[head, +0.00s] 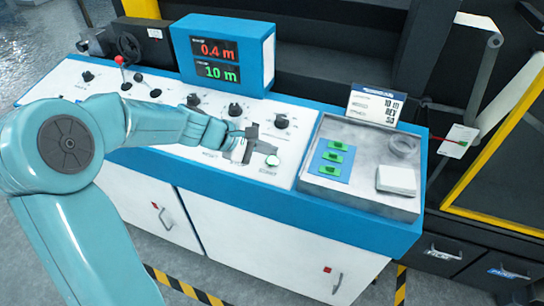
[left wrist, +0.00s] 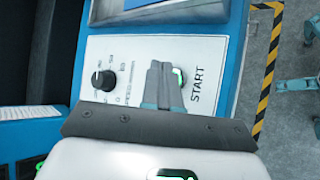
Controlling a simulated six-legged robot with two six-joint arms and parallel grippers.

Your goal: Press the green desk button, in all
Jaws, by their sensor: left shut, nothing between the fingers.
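The green desk button, labelled START, shows in the left wrist view (left wrist: 180,75) as a green-lit round button, partly hidden behind my fingers. My right gripper is not in view.
A blue display box (head: 222,55) reads 0.4 m and 10 m. A grey tray (head: 360,170) holds a blue pad with several green pieces, a tape roll and a white block. A card (head: 375,104) stands behind it. Knobs (head: 235,109) line the panel behind my gripper.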

